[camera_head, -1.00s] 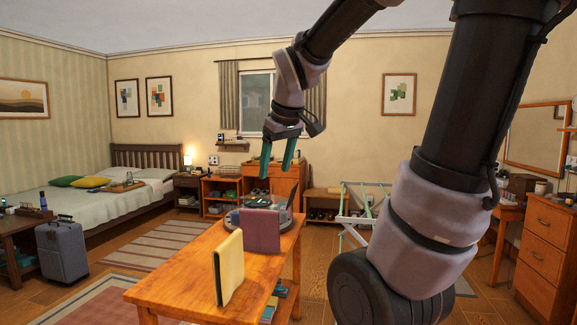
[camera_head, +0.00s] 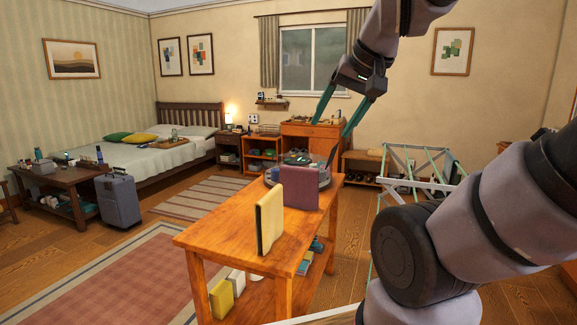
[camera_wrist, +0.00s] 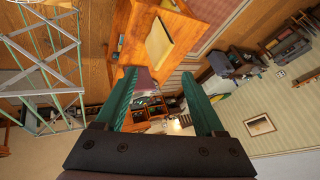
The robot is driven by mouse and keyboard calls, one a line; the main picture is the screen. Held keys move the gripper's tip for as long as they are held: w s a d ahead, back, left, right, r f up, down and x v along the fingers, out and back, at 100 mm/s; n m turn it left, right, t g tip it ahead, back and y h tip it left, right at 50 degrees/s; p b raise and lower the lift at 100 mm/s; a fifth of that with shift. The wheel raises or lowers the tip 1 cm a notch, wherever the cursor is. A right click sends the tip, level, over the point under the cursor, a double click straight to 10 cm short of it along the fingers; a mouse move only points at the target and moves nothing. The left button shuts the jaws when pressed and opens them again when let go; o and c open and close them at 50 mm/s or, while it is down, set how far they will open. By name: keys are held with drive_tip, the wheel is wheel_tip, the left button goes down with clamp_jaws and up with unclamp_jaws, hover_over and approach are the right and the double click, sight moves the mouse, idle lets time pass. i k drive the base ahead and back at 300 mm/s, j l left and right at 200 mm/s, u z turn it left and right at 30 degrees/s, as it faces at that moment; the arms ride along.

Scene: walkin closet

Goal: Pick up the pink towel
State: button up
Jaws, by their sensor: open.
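The pink towel (camera_head: 299,188), a dull mauve-pink folded cloth, stands upright on the wooden table behind a yellow folded cloth (camera_head: 270,220). In the wrist view the pink towel (camera_wrist: 144,80) shows partly between the fingers, with its left part covered by one finger. My gripper (camera_head: 332,125) is open and empty, with green fingers spread wide. It hangs above the far end of the table, apart from the towel. In the wrist view the fingers (camera_wrist: 160,73) reach toward the table.
The wooden table (camera_head: 215,240) also holds a round grey tray (camera_head: 270,179) behind the towel. A folding drying rack (camera_head: 415,165) stands to the right. A suitcase (camera_head: 118,200) and a bed stand left. Open floor lies left of the table.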

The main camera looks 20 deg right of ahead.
sight(301, 185)
drive_tip(key=i+j+z, duration=0.2)
drive_tip(key=j, duration=0.15)
drive_tip(key=i+j+z, duration=0.2)
drive_tip(key=j, duration=0.15)
drive_tip(key=i+j+z, duration=0.4)
drive_tip(key=i+j, duration=0.15)
drive_tip(key=i, duration=0.05)
